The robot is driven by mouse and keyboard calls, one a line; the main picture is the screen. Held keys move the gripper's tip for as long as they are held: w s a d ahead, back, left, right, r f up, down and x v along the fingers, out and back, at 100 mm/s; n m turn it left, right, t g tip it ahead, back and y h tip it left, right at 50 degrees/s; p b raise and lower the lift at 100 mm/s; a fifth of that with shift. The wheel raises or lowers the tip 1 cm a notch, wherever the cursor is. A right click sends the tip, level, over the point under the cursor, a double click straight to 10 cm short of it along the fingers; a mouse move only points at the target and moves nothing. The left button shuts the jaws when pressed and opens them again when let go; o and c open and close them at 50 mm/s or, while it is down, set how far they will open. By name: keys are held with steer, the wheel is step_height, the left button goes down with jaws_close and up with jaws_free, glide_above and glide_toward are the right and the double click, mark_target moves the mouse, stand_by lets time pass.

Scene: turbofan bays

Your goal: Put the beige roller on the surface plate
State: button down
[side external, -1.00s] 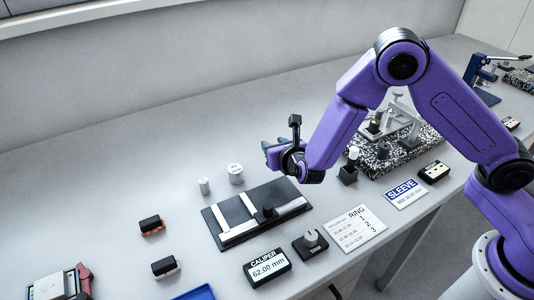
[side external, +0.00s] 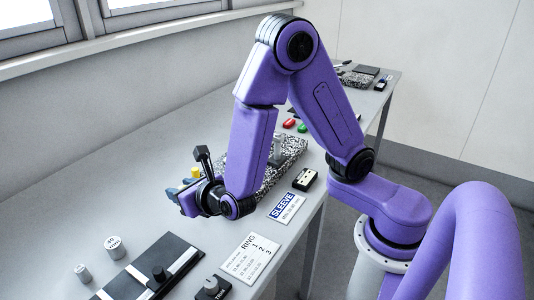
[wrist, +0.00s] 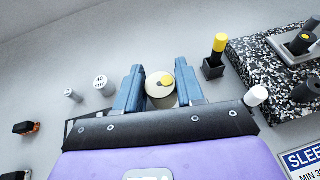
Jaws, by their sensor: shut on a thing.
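My gripper (wrist: 158,78) is shut on the beige roller (wrist: 160,90), whose round cream end with a yellow-brown mark shows between the two blue fingers in the wrist view. In the side view my gripper (side external: 188,198) hides the roller, and its height above the bench cannot be told. The speckled black-and-white surface plate (wrist: 252,72) lies to the right of my gripper in the wrist view. In the side view the plate (side external: 294,152) is behind and right of the gripper, partly hidden by my arm. The roller is apart from the plate.
A yellow-capped pin in a black block (wrist: 213,68) stands between my gripper and the plate. A grey fixture (wrist: 300,40) sits on the plate. Two silver cylinders, one a weight marked 40 (side external: 114,246), and a black tray (side external: 178,248) are at front left. A SLEEVE card (side external: 283,208) lies in front.

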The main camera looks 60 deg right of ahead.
step_height(320, 180, up, 10)
steer(key=r, duration=0.1)
steer(key=w+d+m+h, duration=0.2)
steer(key=w+d, duration=0.3)
steer(key=d, duration=0.6)
steer(key=m+g+h, duration=0.5)
steer(key=m+h, duration=0.2)
glide_above(294, 142)
steer(key=shift+d+f, duration=0.1)
steer(key=shift+f, duration=10.2)
steer(key=shift+f, duration=0.1)
